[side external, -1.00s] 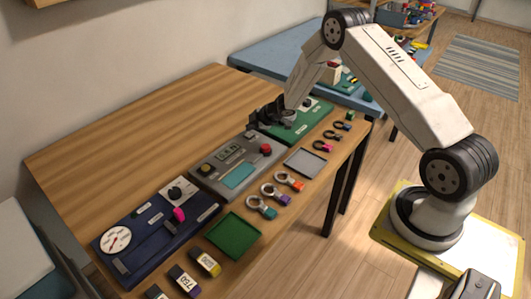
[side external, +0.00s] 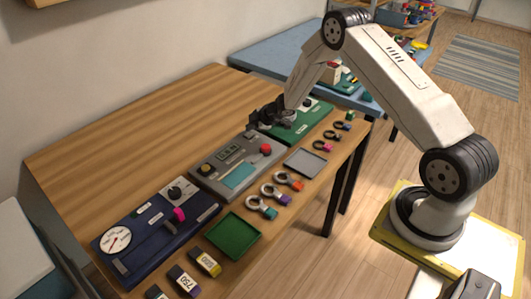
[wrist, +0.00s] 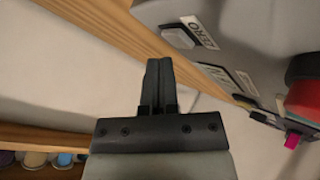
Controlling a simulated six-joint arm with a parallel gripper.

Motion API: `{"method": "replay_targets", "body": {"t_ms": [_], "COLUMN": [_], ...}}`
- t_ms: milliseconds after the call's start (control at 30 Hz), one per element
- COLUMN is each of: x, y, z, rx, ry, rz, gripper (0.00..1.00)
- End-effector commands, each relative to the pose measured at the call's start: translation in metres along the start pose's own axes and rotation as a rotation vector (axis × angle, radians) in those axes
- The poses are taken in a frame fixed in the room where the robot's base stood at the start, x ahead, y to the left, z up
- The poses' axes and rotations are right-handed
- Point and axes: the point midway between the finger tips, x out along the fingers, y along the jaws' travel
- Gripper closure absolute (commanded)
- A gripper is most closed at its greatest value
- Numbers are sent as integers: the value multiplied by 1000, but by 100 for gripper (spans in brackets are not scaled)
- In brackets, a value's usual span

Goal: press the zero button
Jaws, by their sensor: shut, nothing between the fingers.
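The grey panel (side external: 203,186) lies on the table, with a yellow knob, a display, a teal area and a red button (side external: 266,149). In the wrist view, a ZERO label (wrist: 199,31) sits on the panel (wrist: 240,40), with a small pale button (wrist: 178,38) beside it. I cannot make out this button in the side view. My gripper (side external: 252,118) is shut and empty, over the table near the panel's back right corner. In the wrist view, its fingertips (wrist: 159,62) appear left of and below the pale button, apart from it in the picture.
A green board (side external: 305,125) adjoins the panel on the right, and a navy board (side external: 145,262) with a dial lies left. Trays, several ringed parts and labelled blocks line the front edge. The back of the table (side external: 130,125) is clear.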

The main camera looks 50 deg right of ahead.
Motion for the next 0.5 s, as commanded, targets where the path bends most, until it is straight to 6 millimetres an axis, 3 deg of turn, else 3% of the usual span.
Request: {"method": "replay_targets", "body": {"t_ms": [500], "x": [3], "y": [-2], "z": [2], "rx": [1], "ry": [0], "rz": [0], "gripper": [100]}}
